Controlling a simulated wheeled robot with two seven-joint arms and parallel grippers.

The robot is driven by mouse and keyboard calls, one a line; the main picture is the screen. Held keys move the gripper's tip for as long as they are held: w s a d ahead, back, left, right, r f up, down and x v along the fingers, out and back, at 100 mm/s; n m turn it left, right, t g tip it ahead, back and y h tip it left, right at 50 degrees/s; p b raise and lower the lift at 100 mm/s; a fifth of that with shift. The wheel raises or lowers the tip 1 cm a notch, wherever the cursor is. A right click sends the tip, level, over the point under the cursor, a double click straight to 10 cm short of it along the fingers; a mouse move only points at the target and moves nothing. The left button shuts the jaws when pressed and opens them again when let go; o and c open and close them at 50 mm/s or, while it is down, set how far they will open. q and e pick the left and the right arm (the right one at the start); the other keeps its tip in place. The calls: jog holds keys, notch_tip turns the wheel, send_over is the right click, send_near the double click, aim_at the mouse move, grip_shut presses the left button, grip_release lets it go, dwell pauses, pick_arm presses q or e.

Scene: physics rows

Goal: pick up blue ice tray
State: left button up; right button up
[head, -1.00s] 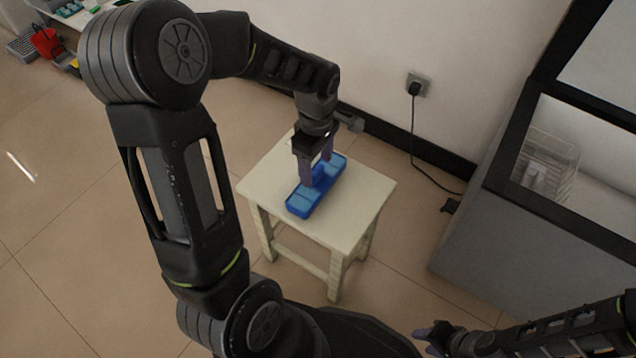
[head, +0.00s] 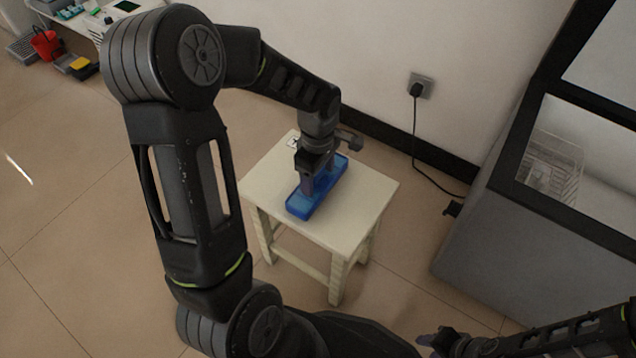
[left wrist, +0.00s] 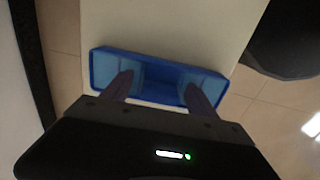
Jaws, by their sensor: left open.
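The blue ice tray (head: 303,206) lies on a small cream stool (head: 357,196). It is long and shallow, with lighter blue compartments, and the tray shows whole across the left wrist view (left wrist: 158,75). My left gripper (head: 316,190) is over the middle of the tray, pointing down. In the left wrist view its two fingers (left wrist: 160,88) are apart, overlapping the near side of the tray, with nothing clamped between them. I cannot tell whether the fingertips touch the tray. My right gripper (head: 432,340) is at the lower right, away from the stool; its jaws are too unclear to judge.
A wall with a socket and plug (head: 418,88) stands behind the stool. A grey cabinet with a glass front (head: 500,225) is at the right. A red object (head: 46,43) is at the far upper left. The tiled floor around the stool is mostly clear.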

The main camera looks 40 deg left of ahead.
pick_arm(q)
jog(key=shift+c, duration=0.2)
grip_shut()
dwell(0.7)
